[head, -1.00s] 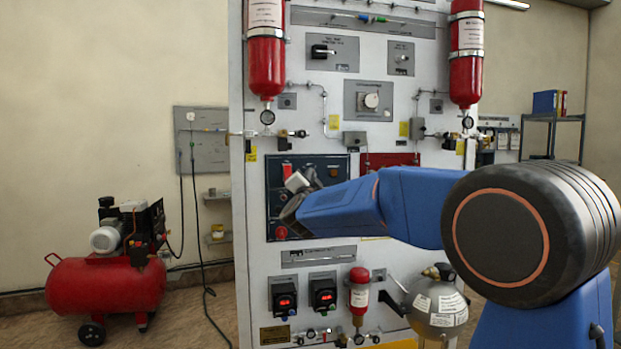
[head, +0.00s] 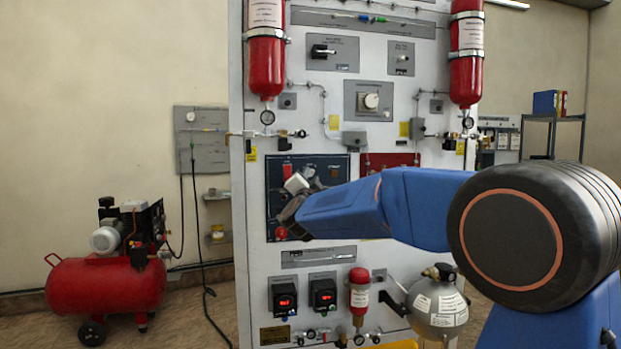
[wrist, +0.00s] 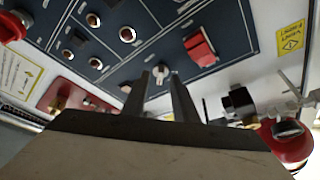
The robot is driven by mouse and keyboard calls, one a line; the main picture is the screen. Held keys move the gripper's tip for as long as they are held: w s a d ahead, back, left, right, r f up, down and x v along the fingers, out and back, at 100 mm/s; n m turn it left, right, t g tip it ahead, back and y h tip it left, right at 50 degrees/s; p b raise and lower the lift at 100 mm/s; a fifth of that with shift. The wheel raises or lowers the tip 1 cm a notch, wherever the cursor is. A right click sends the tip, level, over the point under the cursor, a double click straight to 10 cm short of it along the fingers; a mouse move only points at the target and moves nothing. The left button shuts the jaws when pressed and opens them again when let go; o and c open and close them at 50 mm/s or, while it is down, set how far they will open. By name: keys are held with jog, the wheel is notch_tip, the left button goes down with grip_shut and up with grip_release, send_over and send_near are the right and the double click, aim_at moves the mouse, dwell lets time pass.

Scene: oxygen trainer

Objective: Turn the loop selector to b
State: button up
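A small pale knob (wrist: 160,74) sits on the dark blue panel (wrist: 225,25) in the wrist view. It may be the loop selector, but no label on it can be read. My gripper (wrist: 160,80) is open, with its two dark fingers on either side of the knob and a gap showing at each side. In the head view my gripper (head: 288,208) is in front of the blue panel (head: 335,168), and my arm hides the panel's lower right. The knob cannot be made out in the head view.
A red guarded switch (wrist: 200,45) and several round fittings share the blue panel. A black fitting (wrist: 238,101) stands out at the right of the wrist view. A red compressor (head: 108,285) is on the floor at left, with free floor before the wall.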

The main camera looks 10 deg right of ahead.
jog(key=v, duration=1.6)
jog(key=shift+s+f, duration=0.15)
jog(key=shift+d, duration=0.1)
jog(key=s+d+f+n+g+y, duration=0.2)
jog(key=s+d+f+n+g, duration=0.2)
jog(key=s+f, duration=0.6)
jog(key=s+d+f+n+g+y, duration=0.2)
jog(key=s+d+f+n+g, duration=0.2)
jog(key=s+f, duration=0.7)
jog(key=s+d+f+n+g+y, duration=0.2)
jog(key=s+d+f+n+g, duration=0.2)
jog(key=s, duration=1.5)
notch_tip(320, 180, down, 7)
jog(key=n+g, duration=0.1)
jog(key=g, duration=0.2)
jog(key=shift+s+d, duration=0.2)
jog(key=shift+s, duration=0.05)
jog(key=shift+w, duration=0.15)
